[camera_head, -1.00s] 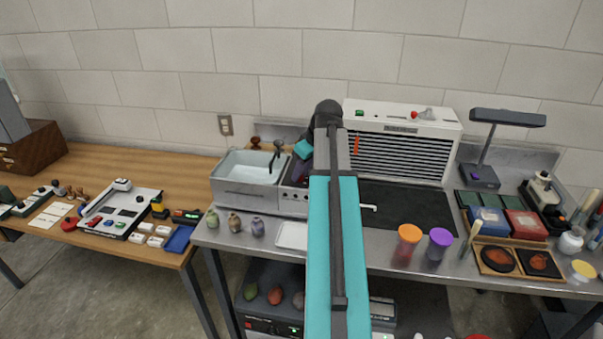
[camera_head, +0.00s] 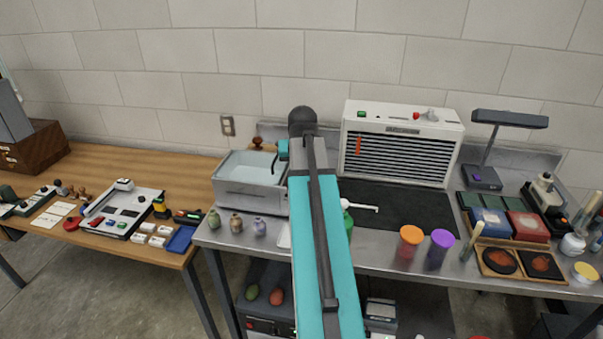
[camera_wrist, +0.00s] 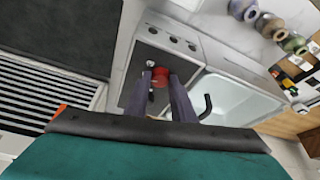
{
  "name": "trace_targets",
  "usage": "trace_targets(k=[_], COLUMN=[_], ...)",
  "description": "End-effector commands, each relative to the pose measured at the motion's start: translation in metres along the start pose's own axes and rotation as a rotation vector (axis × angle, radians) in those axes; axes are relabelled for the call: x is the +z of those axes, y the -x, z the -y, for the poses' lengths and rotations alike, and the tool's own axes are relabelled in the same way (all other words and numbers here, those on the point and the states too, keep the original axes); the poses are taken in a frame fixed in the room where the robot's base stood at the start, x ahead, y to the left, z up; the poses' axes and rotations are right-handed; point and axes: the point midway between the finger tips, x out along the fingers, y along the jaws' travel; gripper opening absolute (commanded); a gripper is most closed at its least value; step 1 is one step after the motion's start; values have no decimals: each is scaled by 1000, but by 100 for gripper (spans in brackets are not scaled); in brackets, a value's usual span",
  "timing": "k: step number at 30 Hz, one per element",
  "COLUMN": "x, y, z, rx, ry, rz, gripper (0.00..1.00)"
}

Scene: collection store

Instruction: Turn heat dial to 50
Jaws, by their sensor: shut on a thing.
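A red round knob (camera_wrist: 161,73), which looks like the dial, sits on a grey panel (camera_wrist: 147,58) beside the white basin in the wrist view. My gripper (camera_wrist: 158,83) has its two dark fingers on either side of this knob and is shut on it. A small silver part shows between the fingers. Any scale or number on the dial is too small to read. In the head view my arm hides the panel, the knob and the fingers. The basin unit (camera_head: 246,188) shows just left of my arm.
A black tap (camera_wrist: 207,104) rises close beside my fingers. Several small vases (camera_head: 236,223) stand at the bench's front edge. A white louvred unit (camera_head: 398,121) stands at the back, behind a dark mat (camera_head: 415,207). Orange-lidded (camera_head: 411,235) and purple-lidded (camera_head: 441,238) jars stand to the right.

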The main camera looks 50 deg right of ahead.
Motion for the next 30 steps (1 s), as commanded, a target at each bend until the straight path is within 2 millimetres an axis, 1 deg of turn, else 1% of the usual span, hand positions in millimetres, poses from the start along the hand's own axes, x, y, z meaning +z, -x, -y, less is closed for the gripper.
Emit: trace_targets(k=[21, 30], x=[-4, -4], y=[-1, -1], z=[6, 7], rx=[217, 279], ry=[-523, -675], rz=[-2, -2], gripper=[0, 0])
